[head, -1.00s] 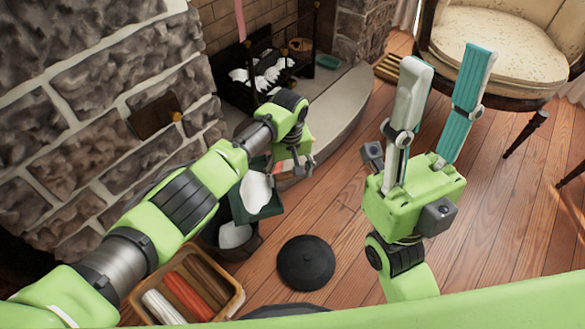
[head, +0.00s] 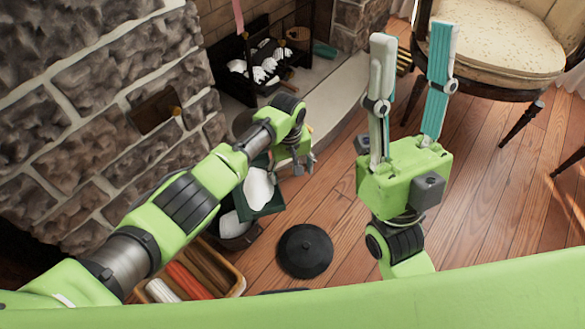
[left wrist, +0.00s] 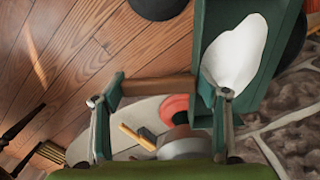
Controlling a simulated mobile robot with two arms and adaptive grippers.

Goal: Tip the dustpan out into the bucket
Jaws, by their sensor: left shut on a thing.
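The dark green dustpan (head: 272,205) carries a white heap (head: 259,187). My left gripper (head: 303,165) is shut on its wooden handle, which crosses between the fingers in the left wrist view (left wrist: 160,87). There the dustpan (left wrist: 209,35) is at the right with the white heap on it. The dark bucket (head: 240,241), with something white inside, shows just below the dustpan in the head view and is partly covered by it. How far the pan is above the bucket I cannot tell. My right gripper (head: 412,36) is open and empty, fingers pointing up.
A round black disc (head: 305,250) lies on the wooden floor right of the bucket. A basket of rolled cloths (head: 190,275) is at the front left. A stone wall (head: 60,140) and fireplace hearth (head: 330,90) are behind, and a chair (head: 490,45) at the back right.

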